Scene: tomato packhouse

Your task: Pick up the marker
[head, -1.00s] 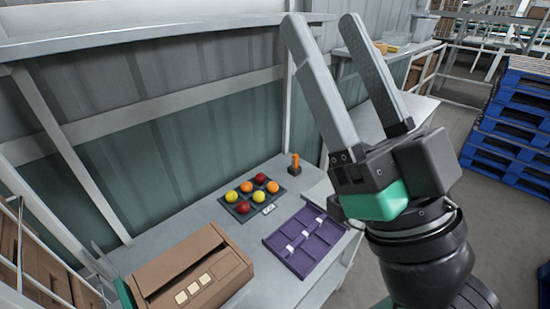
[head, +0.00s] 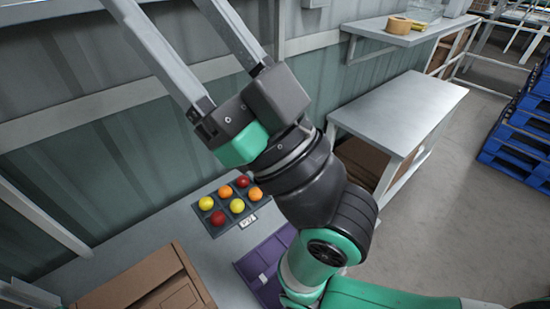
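No marker can be made out now. The upright orange object in a small dark stand, visible on the table before, is hidden behind my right arm; whether it is the marker I cannot tell. My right gripper (head: 155,4) is raised at the top of the head view, above the table, with its two long fingers wide apart and nothing between them. The fingertips reach the top picture edge. My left gripper is not in view.
A dark tray (head: 213,231) holds several red, orange and yellow tomatoes, with a small white label (head: 248,221) beside it. A purple divided tray (head: 250,265) is partly covered by my arm. A cardboard box (head: 150,283) stands at front left. A bare grey bench (head: 400,108) is at right.

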